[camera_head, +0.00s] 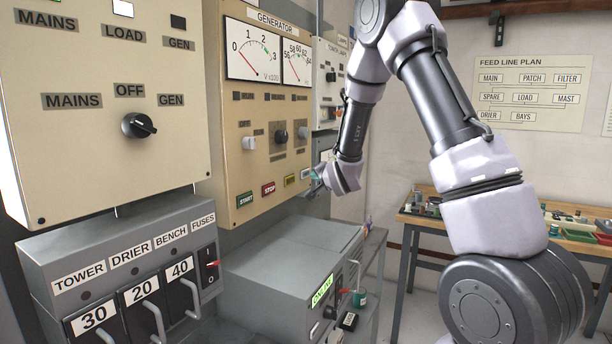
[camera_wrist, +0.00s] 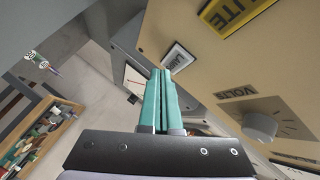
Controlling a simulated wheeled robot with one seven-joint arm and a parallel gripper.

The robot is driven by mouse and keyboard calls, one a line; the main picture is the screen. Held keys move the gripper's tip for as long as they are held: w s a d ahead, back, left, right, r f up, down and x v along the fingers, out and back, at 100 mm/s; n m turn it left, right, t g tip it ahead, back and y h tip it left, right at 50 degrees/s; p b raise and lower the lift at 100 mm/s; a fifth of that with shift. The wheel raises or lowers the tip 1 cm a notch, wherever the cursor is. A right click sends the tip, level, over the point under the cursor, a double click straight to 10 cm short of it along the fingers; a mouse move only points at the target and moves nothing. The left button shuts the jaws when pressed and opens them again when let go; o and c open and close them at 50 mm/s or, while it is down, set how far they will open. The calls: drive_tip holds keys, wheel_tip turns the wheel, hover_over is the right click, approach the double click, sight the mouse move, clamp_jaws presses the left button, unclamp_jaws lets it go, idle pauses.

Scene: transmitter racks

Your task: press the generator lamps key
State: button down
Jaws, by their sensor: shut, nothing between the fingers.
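The generator panel (camera_head: 233,160) is a beige board with two meters, knobs and a row of keys: green START (camera_head: 245,199), red STOP (camera_head: 268,188) and a yellow key (camera_head: 290,180). At the right end of the row is a white key (camera_head: 304,173), partly hidden by my gripper. In the wrist view the white key (camera_wrist: 179,57) has dark lettering too small to read surely; the yellow key (camera_wrist: 236,10) ends in "ITE". My gripper (camera_wrist: 160,73) is shut and empty, its teal fingertips close to the white key; contact cannot be told. It also shows in the head view (camera_head: 314,175).
A VOLTS knob (camera_wrist: 262,124) sticks out beside my fingers. A grey cabinet (camera_head: 290,250) stands below the panel. The mains panel (camera_head: 100,120) and fuse box (camera_head: 130,265) are at left. A workbench (camera_head: 440,224) with small parts stands at right.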

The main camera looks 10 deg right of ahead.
drive_tip(key=shift+d, duration=0.1)
drive_tip(key=s+d, duration=0.1)
drive_tip(key=d, duration=0.1)
drive_tip(key=s+d, duration=0.1)
drive_tip(key=s, duration=0.1)
drive_tip(key=shift+d, duration=0.4)
idle(0.4)
drive_tip(key=s+d+r+n+g+h, duration=0.1)
drive_tip(key=s+d+r+g, duration=0.15)
drive_tip(key=s+r, duration=0.35)
drive_tip(key=s+d+r+g+h, duration=0.1)
drive_tip(key=s+d+r, duration=0.3)
drive_tip(key=s+r, duration=0.2)
drive_tip(key=s+r+n+g, duration=0.1)
drive_tip(key=s+n+g, duration=0.1)
drive_tip(key=s, duration=1.1)
drive_tip(key=s+a+r+n+g+y, duration=0.1)
drive_tip(key=s+r+n+g, duration=0.1)
drive_tip(key=s, duration=1.1)
drive_tip(key=shift+a, duration=0.3)
